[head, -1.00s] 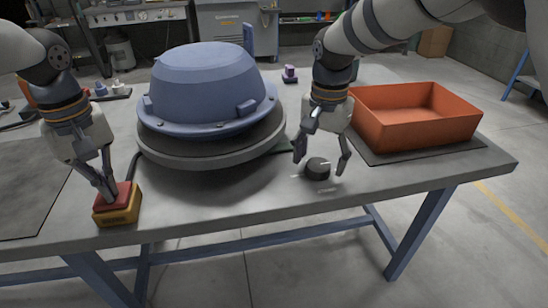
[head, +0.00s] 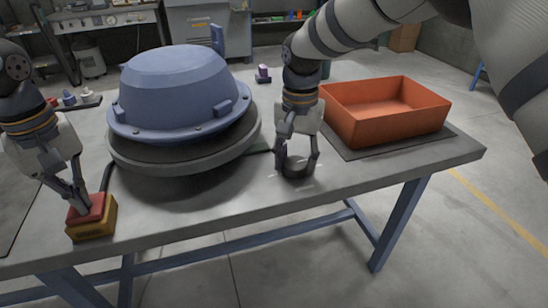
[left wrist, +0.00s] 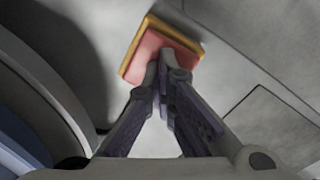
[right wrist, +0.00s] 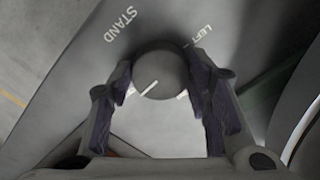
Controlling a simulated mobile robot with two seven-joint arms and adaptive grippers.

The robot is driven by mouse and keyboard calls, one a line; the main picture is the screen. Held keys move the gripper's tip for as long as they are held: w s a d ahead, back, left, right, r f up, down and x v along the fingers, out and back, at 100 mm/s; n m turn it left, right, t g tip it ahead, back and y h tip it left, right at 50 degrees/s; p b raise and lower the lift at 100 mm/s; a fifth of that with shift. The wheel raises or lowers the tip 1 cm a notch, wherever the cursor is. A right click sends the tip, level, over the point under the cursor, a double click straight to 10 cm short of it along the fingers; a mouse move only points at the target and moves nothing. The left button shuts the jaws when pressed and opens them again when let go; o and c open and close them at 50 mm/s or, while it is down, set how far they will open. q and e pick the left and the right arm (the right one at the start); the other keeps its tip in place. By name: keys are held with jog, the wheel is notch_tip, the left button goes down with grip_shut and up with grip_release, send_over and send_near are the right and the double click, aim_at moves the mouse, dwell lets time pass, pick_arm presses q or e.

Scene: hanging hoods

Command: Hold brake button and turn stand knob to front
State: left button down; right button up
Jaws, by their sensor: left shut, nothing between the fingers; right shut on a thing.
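The brake button (head: 90,212) is a red cap on a yellow box at the table's front left; it also shows in the left wrist view (left wrist: 160,45). My left gripper (head: 80,210) is shut and empty, its fingertips touching the red top. The stand knob (head: 296,168) is a dark round knob on the table, right of the round stand. My right gripper (head: 298,170) is shut on it, one finger on each side. In the right wrist view the knob (right wrist: 160,75) has a white pointer line aimed down and left, away from the printed STAND and LEFT words.
A blue-grey hood (head: 178,92) rests on the round grey stand (head: 180,158) between my arms. An orange bin (head: 385,115) stands on a dark mat at the right. The table's front edge runs close to the button and knob.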

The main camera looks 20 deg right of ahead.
pick_arm(q)
jog(key=shift+f, duration=0.15)
pick_arm(e)
jog(key=n, duration=0.4)
jog(key=shift+s+f, duration=0.1)
jog(key=shift+f, duration=0.05)
jog(key=n, duration=0.4)
jog(key=shift+n, duration=0.3)
jog(key=n, duration=0.4)
jog(key=shift+f+n, duration=0.1)
jog(key=shift+n, duration=2.2)
pick_arm(q)
jog(key=shift+f, duration=0.1)
pick_arm(e)
jog(key=o, duration=1.2)
